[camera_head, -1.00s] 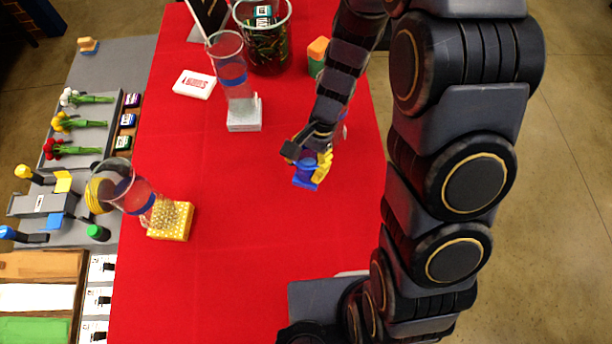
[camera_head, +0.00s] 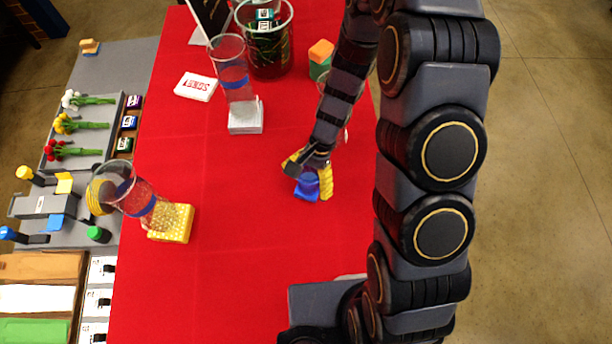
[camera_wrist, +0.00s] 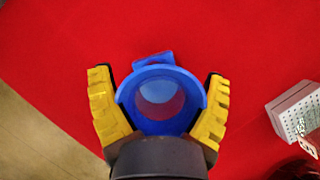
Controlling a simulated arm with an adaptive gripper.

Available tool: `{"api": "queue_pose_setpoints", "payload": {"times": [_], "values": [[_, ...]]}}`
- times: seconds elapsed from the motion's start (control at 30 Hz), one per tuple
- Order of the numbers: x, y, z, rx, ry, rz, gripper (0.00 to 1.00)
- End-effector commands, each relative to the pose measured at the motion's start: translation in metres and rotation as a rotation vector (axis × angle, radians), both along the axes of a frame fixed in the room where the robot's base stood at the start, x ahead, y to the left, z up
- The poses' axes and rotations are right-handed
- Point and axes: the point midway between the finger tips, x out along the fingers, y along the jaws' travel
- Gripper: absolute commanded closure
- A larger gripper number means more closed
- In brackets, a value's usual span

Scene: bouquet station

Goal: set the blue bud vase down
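The blue bud vase (camera_head: 306,187) is low over the red tablecloth, right of the table's middle. In the wrist view its round blue rim (camera_wrist: 161,77) and hollow middle face me, with a small blue tab at the top. My gripper (camera_wrist: 159,100) has one yellow ridged finger on each side of the vase, close against it, and looks shut on it. In the head view my gripper (camera_head: 310,173) is around the vase's upper part and hides some of it. Whether the vase's foot touches the cloth cannot be told.
Clear glass vases stand on a white block (camera_head: 245,127) and a yellow dotted block (camera_head: 182,223). A large dark-filled glass (camera_head: 268,57), a white card (camera_head: 195,86) and an orange-and-green block (camera_head: 320,57) are farther back. Cloth to the front is clear.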

Motion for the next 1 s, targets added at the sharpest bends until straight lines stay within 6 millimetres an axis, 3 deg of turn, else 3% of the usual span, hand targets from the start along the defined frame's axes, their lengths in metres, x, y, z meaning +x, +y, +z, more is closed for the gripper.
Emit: {"api": "queue_pose_setpoints", "payload": {"times": [0.37,0.8,1.0], "values": [[0.003,-0.002,0.008,-0.002,-0.004,-0.001,0.23],[0.028,-0.028,0.089,-0.002,-0.005,-0.002,0.23],[0.033,-0.034,0.109,-0.001,-0.002,-0.001,0.23]]}}
